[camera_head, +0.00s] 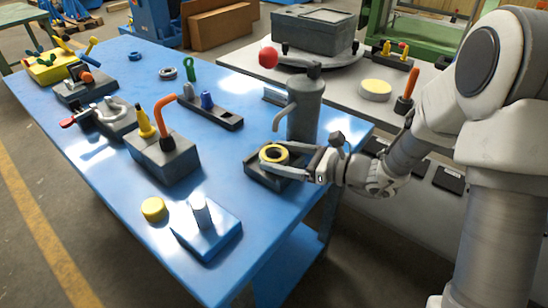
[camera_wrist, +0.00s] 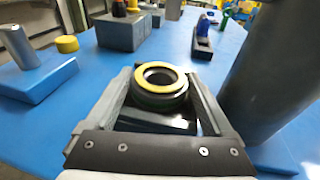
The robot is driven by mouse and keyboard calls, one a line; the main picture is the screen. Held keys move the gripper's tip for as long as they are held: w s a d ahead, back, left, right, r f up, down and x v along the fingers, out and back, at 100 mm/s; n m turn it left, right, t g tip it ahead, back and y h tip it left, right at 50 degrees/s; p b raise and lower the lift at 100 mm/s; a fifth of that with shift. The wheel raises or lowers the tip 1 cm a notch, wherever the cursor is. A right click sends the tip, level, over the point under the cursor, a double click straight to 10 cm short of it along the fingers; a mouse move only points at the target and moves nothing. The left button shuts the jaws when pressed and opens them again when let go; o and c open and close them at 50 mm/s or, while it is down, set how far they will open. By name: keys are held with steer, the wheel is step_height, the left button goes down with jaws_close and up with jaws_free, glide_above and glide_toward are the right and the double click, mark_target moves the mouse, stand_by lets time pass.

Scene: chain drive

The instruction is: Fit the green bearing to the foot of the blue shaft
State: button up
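A ring-shaped bearing with a yellow top face (camera_head: 274,154) is at or just above a dark square tray (camera_head: 256,176). In the wrist view the bearing (camera_wrist: 161,80) has a dark side that looks faintly greenish. My gripper (camera_head: 276,158) has one finger on each side of it, and the fingertips are close to its rim. I cannot tell whether they press on it or whether the bearing is clear of the tray. A silver upright shaft (camera_head: 200,211) stands on a blue block (camera_head: 206,238) at the table's near edge. It also shows in the wrist view (camera_wrist: 18,46).
A yellow disc (camera_head: 153,209) lies left of the blue block. A grey block (camera_head: 162,160) with yellow and orange handles stands mid-table. A tall grey press (camera_head: 304,105) stands close behind my gripper and at right in the wrist view. Blue table between tray and shaft is clear.

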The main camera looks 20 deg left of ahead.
steer(key=c, duration=0.9)
steer(key=shift+r, duration=0.1)
